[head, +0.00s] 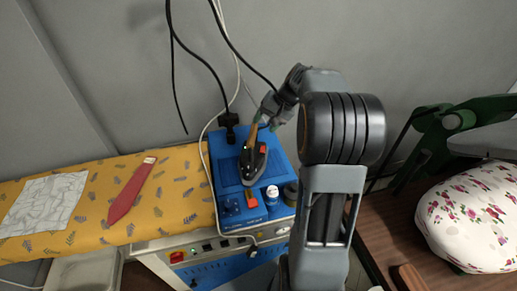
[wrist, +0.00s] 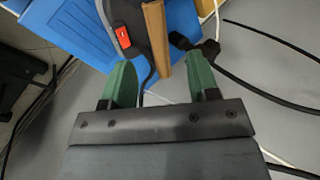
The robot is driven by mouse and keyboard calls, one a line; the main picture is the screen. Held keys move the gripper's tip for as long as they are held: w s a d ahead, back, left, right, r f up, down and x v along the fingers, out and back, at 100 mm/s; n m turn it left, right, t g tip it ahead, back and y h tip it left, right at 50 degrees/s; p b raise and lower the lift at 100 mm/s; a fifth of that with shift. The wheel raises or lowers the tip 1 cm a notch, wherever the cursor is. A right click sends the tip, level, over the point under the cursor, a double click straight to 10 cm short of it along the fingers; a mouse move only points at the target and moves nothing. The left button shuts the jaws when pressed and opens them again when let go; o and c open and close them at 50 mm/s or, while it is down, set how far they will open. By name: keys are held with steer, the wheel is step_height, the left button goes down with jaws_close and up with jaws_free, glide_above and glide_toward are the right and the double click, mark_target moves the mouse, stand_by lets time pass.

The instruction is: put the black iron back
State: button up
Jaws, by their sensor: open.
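The black iron (head: 253,165) sits on the blue top (head: 227,178) of the ironing unit in the head view. It has a wooden handle and a red switch. In the wrist view the wooden handle (wrist: 157,40) and the red switch (wrist: 123,37) of the iron show at the top. My gripper (head: 267,119) is at the rear end of the handle in the head view. In the wrist view its green fingers (wrist: 160,80) are apart, with the end of the handle in or just beyond the gap. I cannot tell whether they touch it.
A small white bottle (head: 272,194) and a dark round container stand near the iron's tip. A yellow patterned board (head: 180,195) with a red tie (head: 131,192) lies to the left. Cables hang behind the iron. A floral padded form (head: 470,215) is at right.

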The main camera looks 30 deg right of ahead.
steer(key=s+a+n+h, duration=0.2)
steer(key=s+a+n, duration=0.1)
steer(key=s+a, duration=0.4)
steer(key=s+a+n+h, duration=0.3)
steer(key=s+a, duration=0.3)
steer(key=s, duration=0.6)
steer(key=shift+s+a+f+t, duration=0.2)
steer(key=shift+a+t, duration=0.1)
steer(key=shift+a, duration=0.05)
steer(key=shift+c, duration=0.2)
